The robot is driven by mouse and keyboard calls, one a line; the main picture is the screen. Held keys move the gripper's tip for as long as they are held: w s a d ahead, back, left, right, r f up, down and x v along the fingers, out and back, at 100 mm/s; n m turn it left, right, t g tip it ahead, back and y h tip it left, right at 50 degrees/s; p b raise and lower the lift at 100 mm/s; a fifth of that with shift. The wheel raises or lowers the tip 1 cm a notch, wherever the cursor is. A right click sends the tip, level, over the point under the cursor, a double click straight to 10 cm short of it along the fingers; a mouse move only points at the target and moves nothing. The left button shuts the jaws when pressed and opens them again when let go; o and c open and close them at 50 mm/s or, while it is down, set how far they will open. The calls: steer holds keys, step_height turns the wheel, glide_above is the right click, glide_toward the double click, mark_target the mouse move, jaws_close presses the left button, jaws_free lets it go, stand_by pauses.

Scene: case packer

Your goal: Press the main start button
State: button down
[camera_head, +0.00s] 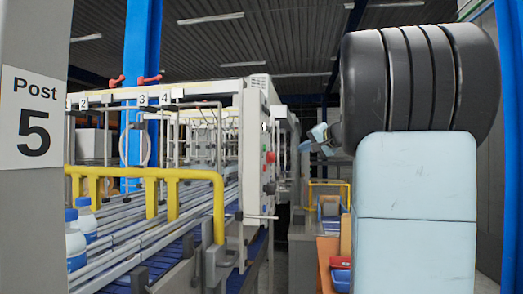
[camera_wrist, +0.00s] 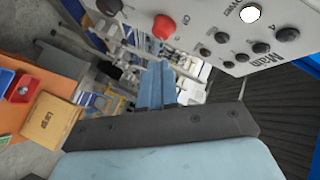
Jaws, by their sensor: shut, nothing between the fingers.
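The control panel (camera_wrist: 215,25) fills the upper right of the wrist view, tilted in the picture. It bears a large red button (camera_wrist: 163,27), a lit white lamp marked Power (camera_wrist: 250,13), several small black buttons (camera_wrist: 261,47) and the word "Main" (camera_wrist: 258,62). I cannot tell which one is the main start button. In the head view, the machine's side panel (camera_head: 254,170) is seen at a steep angle, with its red controls on edge. My gripper (camera_wrist: 157,88) has its blue fingers together and empty, apart from the panel. It shows small in the head view (camera_head: 321,134).
The conveyor (camera_head: 150,235) with bottles (camera_head: 76,245) and a yellow rail (camera_head: 218,205) lies left. A "Post 5" column (camera_head: 34,118) stands at far left. An orange table with a carton (camera_wrist: 50,120) and red and blue bins (camera_wrist: 22,88) lies left in the wrist view.

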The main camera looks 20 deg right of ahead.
mark_target(264, 148)
stand_by(0.4)
steer(key=w+a, duration=0.5)
steer(key=a, duration=0.2)
stand_by(0.4)
steer(key=shift+a, duration=0.25)
stand_by(1.8)
steer(key=shift+w+a+r, duration=0.1)
steer(key=shift+w+a, duration=0.05)
steer(key=shift+a, duration=0.1)
